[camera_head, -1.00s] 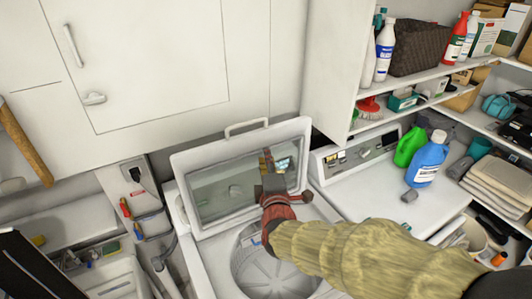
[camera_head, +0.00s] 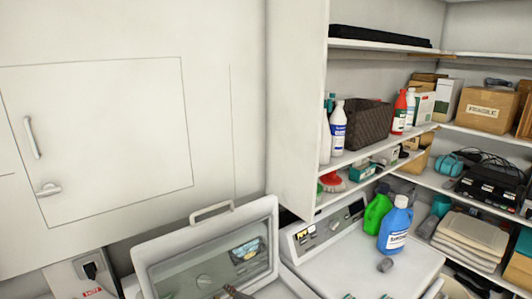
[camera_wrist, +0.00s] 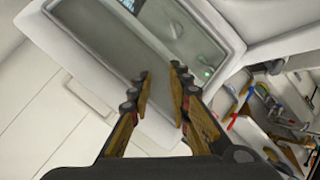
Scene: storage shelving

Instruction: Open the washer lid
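The washer lid (camera_head: 160,257) is a white frame with a dark see-through window and a bar handle (camera_head: 211,211) on its upper edge. It stands raised, leaning back towards the wall cabinet. The washer's tub is below the head view. In the wrist view the lid (camera_wrist: 208,22) fills the upper middle, with its handle (camera_wrist: 88,98) at left. My gripper (camera_wrist: 161,72) is open and empty, its two fingers apart in front of the lid's window. I cannot tell whether they touch it. In the head view only a small dark part of it shows at the bottom edge.
A second white machine (camera_head: 365,262) stands at right, with a blue bottle (camera_head: 396,226) and a green bottle (camera_head: 376,208) on it. Shelves (camera_head: 352,155) with bottles, a woven basket (camera_head: 368,126) and boxes are above it. A white wall cabinet (camera_head: 110,140) is behind the lid.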

